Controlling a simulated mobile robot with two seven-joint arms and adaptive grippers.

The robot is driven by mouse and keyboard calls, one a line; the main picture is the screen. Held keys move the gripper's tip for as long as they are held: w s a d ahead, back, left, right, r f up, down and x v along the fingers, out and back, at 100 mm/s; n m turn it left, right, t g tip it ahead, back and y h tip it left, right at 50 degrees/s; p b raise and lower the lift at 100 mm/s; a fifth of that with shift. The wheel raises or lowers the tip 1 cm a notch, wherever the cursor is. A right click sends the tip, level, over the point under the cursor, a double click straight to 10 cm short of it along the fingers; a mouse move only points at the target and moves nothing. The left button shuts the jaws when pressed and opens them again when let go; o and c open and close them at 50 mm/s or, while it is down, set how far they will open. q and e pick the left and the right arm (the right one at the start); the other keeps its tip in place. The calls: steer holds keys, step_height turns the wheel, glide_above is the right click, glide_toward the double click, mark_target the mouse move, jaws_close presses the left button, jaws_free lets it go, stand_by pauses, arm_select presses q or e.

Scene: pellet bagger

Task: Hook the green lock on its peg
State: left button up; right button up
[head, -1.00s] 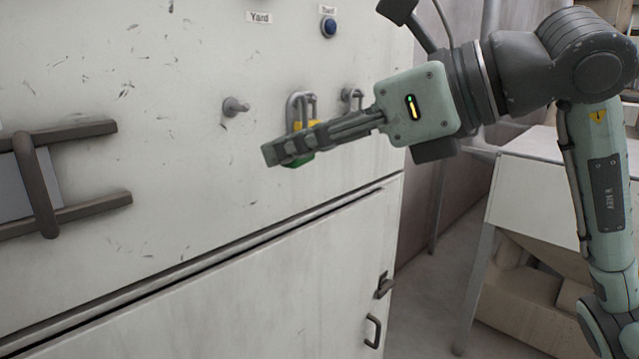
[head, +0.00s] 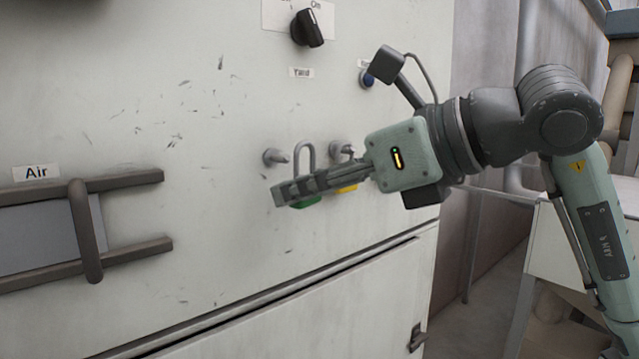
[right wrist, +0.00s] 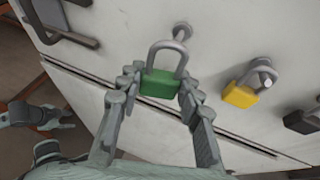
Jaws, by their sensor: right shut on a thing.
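My right gripper (head: 290,190) is shut on the green lock (head: 307,203), its fingers gripping the body from both sides. In the right wrist view my right gripper (right wrist: 160,90) holds the green lock (right wrist: 160,84) upright, with its grey shackle on top. A bare grey peg (head: 275,156) sticks out of the white panel just left of the shackle in the head view. In the right wrist view this peg (right wrist: 182,31) shows just beyond the shackle's top; the shackle does not look to be around it. A small gripper shape at the lower left of that view seems to be my left one, its jaws unclear.
A yellow lock (head: 347,188) hangs on the neighbouring peg, close to my right gripper; it also shows in the wrist view (right wrist: 240,95). A black lock (right wrist: 303,121) is farther right. A slide with brown rails (head: 125,248) stands out at left. A dark knob (head: 307,29) is above.

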mark_target(267, 193)
arm_select(q)
steer(key=shift+b+v, duration=0.3)
steer(key=shift+v, duration=0.5)
arm_select(e)
steer(key=w, duration=0.1)
steer(key=w+a, duration=0.1)
steer(key=w+a+f, duration=0.1)
steer(key=shift+w+a+f, duration=0.1)
steer(key=shift+w+a, duration=0.15)
steer(key=shift+w, duration=0.1)
stand_by(0.4)
steer(key=o, duration=1.3)
steer(key=shift+w+a+f, duration=0.2)
steer(key=shift+w+a, duration=0.1)
steer(key=shift+a, duration=0.05)
steer(key=shift+c, duration=0.2)
arm_select(q)
steer(key=shift+w+a+f, duration=0.1)
steer(key=shift+f, duration=0.2)
arm_select(e)
steer(key=shift+s+r, duration=0.1)
steer(key=shift+r, duration=0.05)
